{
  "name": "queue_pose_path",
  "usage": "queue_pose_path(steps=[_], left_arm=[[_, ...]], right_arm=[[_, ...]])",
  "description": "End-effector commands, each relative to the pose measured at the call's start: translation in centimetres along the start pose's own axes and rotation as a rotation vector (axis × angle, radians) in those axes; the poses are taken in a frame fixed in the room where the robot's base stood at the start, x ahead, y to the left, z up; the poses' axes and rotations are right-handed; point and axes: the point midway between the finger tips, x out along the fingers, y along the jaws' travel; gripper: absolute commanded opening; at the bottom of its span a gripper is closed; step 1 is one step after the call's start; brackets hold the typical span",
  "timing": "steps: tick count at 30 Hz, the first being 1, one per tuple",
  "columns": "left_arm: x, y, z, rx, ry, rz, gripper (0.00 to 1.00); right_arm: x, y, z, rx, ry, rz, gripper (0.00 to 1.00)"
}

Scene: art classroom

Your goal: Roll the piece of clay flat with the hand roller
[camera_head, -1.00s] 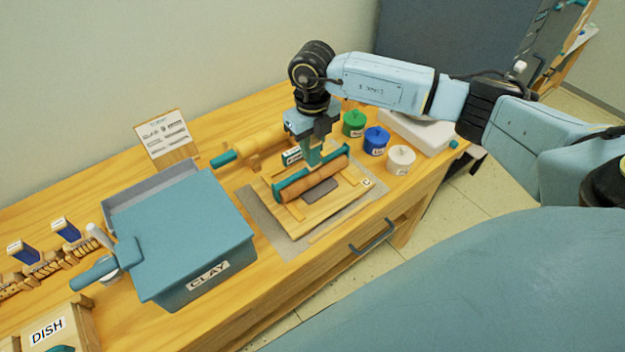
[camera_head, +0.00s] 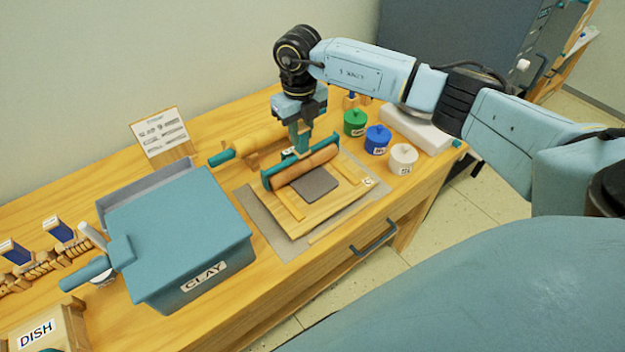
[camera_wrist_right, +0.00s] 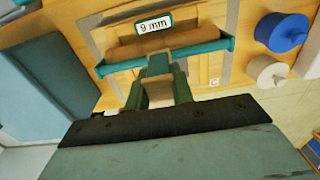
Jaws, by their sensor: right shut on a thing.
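The hand roller (camera_head: 306,166) has a wooden cylinder in a teal frame. My right gripper (camera_head: 301,150) is shut on its handle from above. The roller lies across the far part of the wooden board (camera_head: 318,214). The clay (camera_head: 316,184) is a dark grey flat slab on the board, just on the near side of the roller; whether the cylinder touches its far edge I cannot tell. In the right wrist view the gripper (camera_wrist_right: 159,88) is closed around the teal handle, and the roller (camera_wrist_right: 165,45) shows beyond it. My left gripper is not in view.
A teal box marked CLAY (camera_head: 180,240) stands left of the board. Green (camera_head: 355,123), blue (camera_head: 377,139) and white (camera_head: 403,158) pots stand to the right. A DISH box (camera_head: 40,330) is front left.

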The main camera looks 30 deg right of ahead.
Motion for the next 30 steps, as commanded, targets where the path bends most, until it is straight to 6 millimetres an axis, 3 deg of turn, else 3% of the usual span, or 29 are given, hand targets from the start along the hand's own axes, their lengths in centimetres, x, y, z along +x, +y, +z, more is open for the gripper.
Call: queue_pose_path(steps=[11,30], left_arm=[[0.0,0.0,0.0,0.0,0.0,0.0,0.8],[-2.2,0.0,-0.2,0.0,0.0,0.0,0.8]], right_arm=[[0.4,0.0,-0.2,0.001,0.009,-0.002,0.0],[0.1,-0.1,-3.0,0.0,0.009,-0.003,0.0]])
